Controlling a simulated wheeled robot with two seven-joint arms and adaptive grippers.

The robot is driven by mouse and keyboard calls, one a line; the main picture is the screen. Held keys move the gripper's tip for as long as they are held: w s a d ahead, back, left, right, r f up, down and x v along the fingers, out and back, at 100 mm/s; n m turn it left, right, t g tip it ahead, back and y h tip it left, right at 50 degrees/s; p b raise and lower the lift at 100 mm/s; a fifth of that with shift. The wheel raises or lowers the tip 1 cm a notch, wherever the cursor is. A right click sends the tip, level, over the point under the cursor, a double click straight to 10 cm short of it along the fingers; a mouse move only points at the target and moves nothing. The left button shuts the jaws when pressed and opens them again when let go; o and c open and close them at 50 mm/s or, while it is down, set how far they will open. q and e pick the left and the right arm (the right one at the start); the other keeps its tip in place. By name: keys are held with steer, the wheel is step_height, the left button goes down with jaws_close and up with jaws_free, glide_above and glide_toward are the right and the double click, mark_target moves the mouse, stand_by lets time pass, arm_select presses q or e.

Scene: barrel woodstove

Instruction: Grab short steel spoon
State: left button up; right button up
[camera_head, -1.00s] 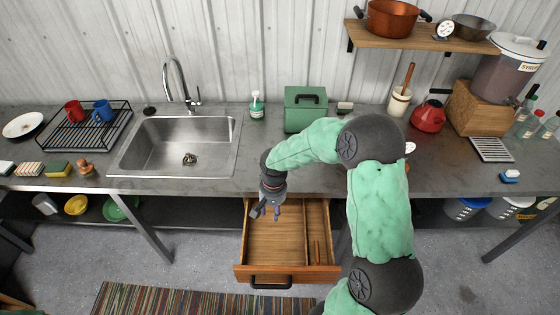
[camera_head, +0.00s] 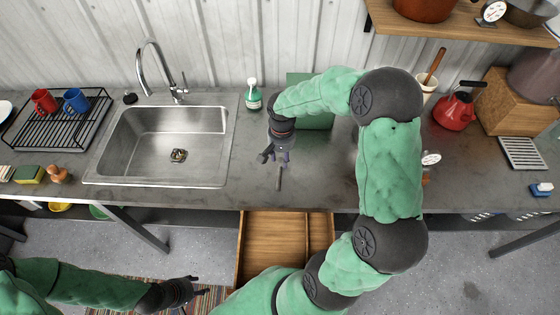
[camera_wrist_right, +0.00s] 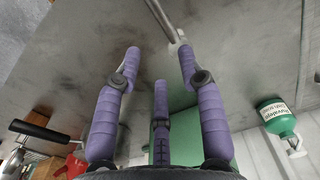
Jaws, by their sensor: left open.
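A thin steel rod-like piece (camera_wrist_right: 160,18), perhaps the spoon, shows at the top of the right wrist view, beyond my fingertips and close to the right one. In the head view a small slim piece (camera_head: 279,178) shows on the grey counter just below my right gripper (camera_head: 273,155); its bowl cannot be made out. My right gripper, three purple fingers (camera_wrist_right: 160,55), is spread apart over the counter with nothing visible between the tips. My left gripper (camera_head: 185,292) is open and empty at lower left, above the striped rug, away from the counter.
An open wooden drawer (camera_head: 272,245) sticks out below the counter, partly behind my right arm. A sink (camera_head: 160,140) is left of my right gripper. A red kettle (camera_head: 455,110) is at right.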

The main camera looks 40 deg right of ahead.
mark_target(280, 176)
steer(key=f, duration=0.7)
steer(key=f+b, duration=0.1)
steer(key=f, duration=0.2)
steer(key=shift+a+f, duration=0.2)
steer(key=shift+a, duration=0.05)
jaws_close()
